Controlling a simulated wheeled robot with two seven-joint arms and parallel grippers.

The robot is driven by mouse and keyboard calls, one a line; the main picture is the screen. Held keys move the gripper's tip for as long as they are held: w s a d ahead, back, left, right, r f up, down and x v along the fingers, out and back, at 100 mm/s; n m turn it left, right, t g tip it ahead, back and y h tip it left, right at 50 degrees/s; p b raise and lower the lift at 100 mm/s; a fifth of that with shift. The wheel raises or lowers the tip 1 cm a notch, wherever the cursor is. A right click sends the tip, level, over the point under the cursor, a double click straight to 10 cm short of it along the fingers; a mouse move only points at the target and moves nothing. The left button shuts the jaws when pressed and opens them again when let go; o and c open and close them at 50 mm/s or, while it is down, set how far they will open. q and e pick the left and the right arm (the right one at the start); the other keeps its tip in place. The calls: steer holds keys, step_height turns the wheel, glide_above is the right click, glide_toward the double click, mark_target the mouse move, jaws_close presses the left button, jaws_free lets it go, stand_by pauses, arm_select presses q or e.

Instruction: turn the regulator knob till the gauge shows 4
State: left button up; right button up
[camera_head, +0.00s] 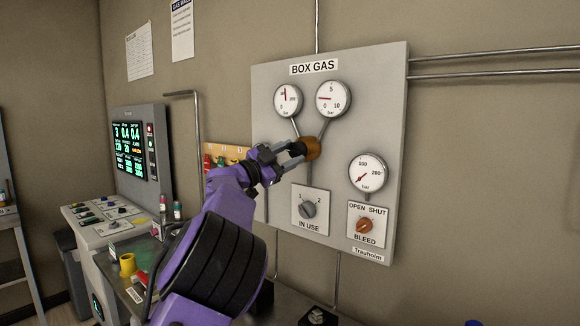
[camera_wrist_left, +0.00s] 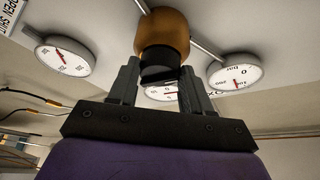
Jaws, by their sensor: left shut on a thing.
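The regulator knob (camera_head: 312,148) is a round brass-orange knob on the BOX GAS panel, below two gauges. The gauge (camera_head: 332,99) at the upper right is marked 0, 5 and 10 bar. Its red needle points left, between 0 and 5, at roughly 2. My left gripper (camera_head: 293,151) reaches in from the left and is shut on the knob's dark front part. In the left wrist view the knob (camera_wrist_left: 162,35) sits beyond the fingers (camera_wrist_left: 160,85), which hold its black part. There the 0–10 gauge (camera_wrist_left: 160,93) is mostly hidden. My right gripper is out of view.
Another gauge (camera_head: 287,100) stands close to the left. A third gauge (camera_head: 367,172), the IN USE selector (camera_head: 308,209) and the orange BLEED knob (camera_head: 365,226) are lower on the panel (camera_head: 267,85). A console with a screen (camera_head: 129,149) stands at the left.

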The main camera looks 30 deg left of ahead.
arm_select(q)
steer(key=m+g+b, duration=0.1)
steer(key=m, duration=0.2)
steer(key=shift+a+m+h, duration=0.15)
steer(key=shift+m+h, duration=0.15)
steer(key=m, duration=0.1)
steer(key=m+g, duration=0.1)
steer(key=m, duration=0.1)
steer(key=shift+r+g+h+b, duration=0.15)
steer(key=shift+g+h+b, duration=0.15)
steer(key=shift+b, duration=0.1)
steer(key=m+g, duration=0.1)
steer(key=m, duration=0.1)
steer(key=m+g, duration=0.1)
steer(key=m, duration=0.2)
steer(key=shift+r, duration=0.4)
steer(key=shift+m+y, duration=0.3)
steer(key=shift+y, duration=0.1)
steer(key=o, duration=1.1)
steer(key=shift+c, duration=0.2)
steer(key=shift+w+a, duration=0.1)
steer(key=shift+f, duration=0.1)
